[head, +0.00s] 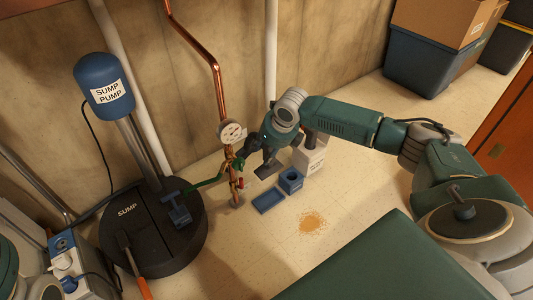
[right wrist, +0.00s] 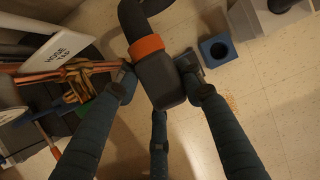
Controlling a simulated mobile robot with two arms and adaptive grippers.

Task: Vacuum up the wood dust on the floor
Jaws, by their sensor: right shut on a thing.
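A round patch of tan wood dust (head: 312,222) lies on the pale tiled floor in the head view. Faint orange-tan specks of it show in the right wrist view (right wrist: 232,103). My right gripper (right wrist: 158,78) is shut on a dark grey nozzle (right wrist: 165,85) with an orange collar and a black hose end. In the head view my right gripper (head: 264,160) is beside the pipe, up and left of the dust, and the nozzle is mostly hidden. My left gripper does not show; only part of that arm is at the lower left edge.
A blue block with a hole (head: 291,180) and a shallow blue tray (head: 268,201) sit between gripper and dust. A pale labelled box (head: 309,158) stands behind. A copper pipe with gauge (head: 230,132) and the black sump (head: 150,240) are left.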

